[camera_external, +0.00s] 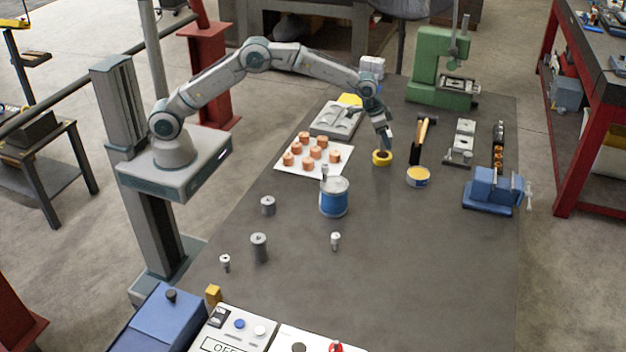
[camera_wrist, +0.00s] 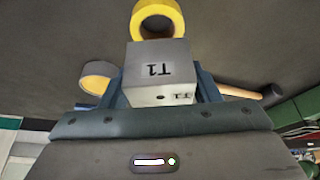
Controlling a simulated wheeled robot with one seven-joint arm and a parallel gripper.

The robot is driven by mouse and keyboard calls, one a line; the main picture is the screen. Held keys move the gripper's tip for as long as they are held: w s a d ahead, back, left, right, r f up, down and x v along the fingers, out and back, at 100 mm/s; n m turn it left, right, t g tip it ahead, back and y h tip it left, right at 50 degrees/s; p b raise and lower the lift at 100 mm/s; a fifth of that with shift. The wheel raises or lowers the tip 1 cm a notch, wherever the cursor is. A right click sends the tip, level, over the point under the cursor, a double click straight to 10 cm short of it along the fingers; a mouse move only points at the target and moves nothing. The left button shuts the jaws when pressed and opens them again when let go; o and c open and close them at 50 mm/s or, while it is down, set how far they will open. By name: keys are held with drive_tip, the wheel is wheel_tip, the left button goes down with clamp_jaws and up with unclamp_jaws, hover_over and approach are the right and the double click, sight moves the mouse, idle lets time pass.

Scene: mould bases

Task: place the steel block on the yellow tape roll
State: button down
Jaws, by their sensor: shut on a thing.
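The steel block (camera_wrist: 155,62) is a light grey block marked T1, and it is held between the fingers of my gripper (camera_wrist: 160,88) in the wrist view. In the external view my gripper (camera_external: 387,142) points down just above and behind the yellow tape roll (camera_external: 382,158), which lies flat on the table. In the wrist view the yellow tape roll (camera_wrist: 150,10) shows just beyond the block, partly covered by it and cut by the top edge. The block is too small to make out clearly in the external view, so its height above the roll is hard to tell.
A blue can (camera_external: 334,200) and a white sheet (camera_external: 290,171) with copper pieces are left. A green press (camera_external: 437,75) stands behind. The table front right is clear.

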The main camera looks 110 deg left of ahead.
drive_tip(key=shift+f+p, duration=0.45)
drive_tip(key=shift+f, duration=1.1)
drive_tip(key=shift+f, duration=0.15)
drive_tip(key=shift+c, duration=2.4)
unclamp_jaws()
drive_tip(key=shift+f, duration=0.1)
drive_tip(key=shift+r, duration=0.25)
drive_tip(key=b+v, duration=0.2)
drive_tip(key=v, duration=1)
drive_tip(key=shift+b, duration=0.3)
